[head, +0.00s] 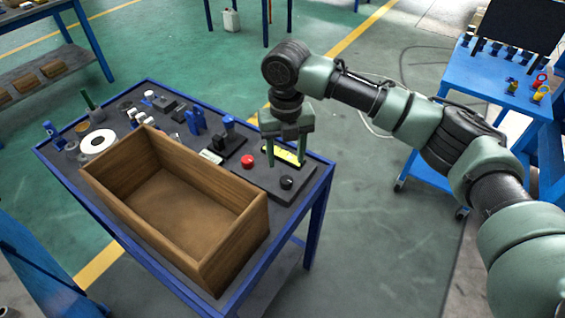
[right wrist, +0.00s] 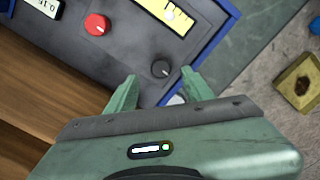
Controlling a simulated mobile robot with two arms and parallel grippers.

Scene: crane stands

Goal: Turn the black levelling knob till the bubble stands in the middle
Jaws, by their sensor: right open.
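The black levelling knob (head: 287,183) sits on a dark plate at the right corner of the blue-rimmed table. It also shows in the right wrist view (right wrist: 160,68), just beyond the gap between my fingertips. The yellow bubble level (right wrist: 170,12) lies near it, partly cut off by the frame edge; I cannot tell surely where its bubble stands. In the head view the level (head: 292,156) is partly covered by my gripper. My right gripper (head: 286,163) is open and empty, pointing down above the plate. My left gripper is not in view.
An open, empty wooden box (head: 232,187) stands close by on the table. Several small tools and parts stand behind it. A blue cart (head: 500,77) is at right.

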